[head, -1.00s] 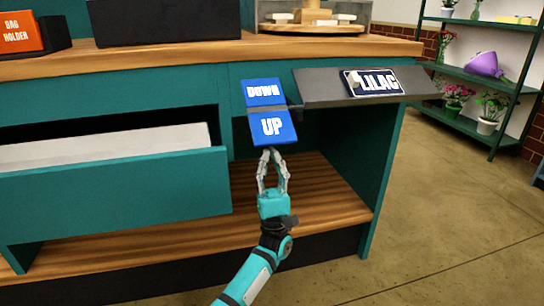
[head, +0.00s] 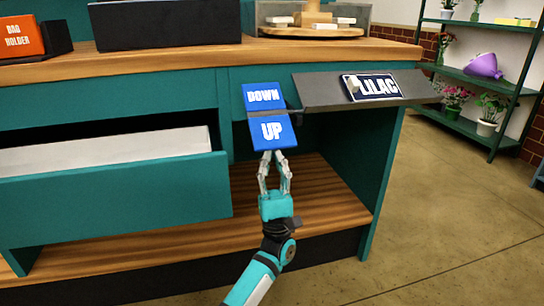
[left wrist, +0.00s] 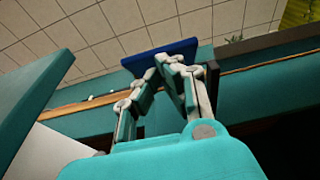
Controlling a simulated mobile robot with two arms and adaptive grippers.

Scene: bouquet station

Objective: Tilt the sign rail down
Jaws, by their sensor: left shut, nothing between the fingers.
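The sign rail (head: 320,92) is a dark grey sloped bar on the front of the counter, bearing a navy LILAC sign (head: 372,87). At its left end is a blue two-part rocker, with a DOWN plate (head: 263,97) above an UP plate (head: 272,132). My left gripper (head: 273,154) is shut and empty, its fingertips at the lower edge of the UP plate. In the left wrist view, the fingertips (left wrist: 172,62) are close under a blue plate (left wrist: 160,52); I cannot tell whether they touch it. My right gripper is not in view.
An open teal drawer (head: 115,197) juts out on the left, close to my left arm. A wooden lower shelf (head: 310,205) lies behind and below the gripper. The orange bag holder (head: 20,40) stands on the counter (head: 180,52). A plant rack (head: 475,80) is at the right.

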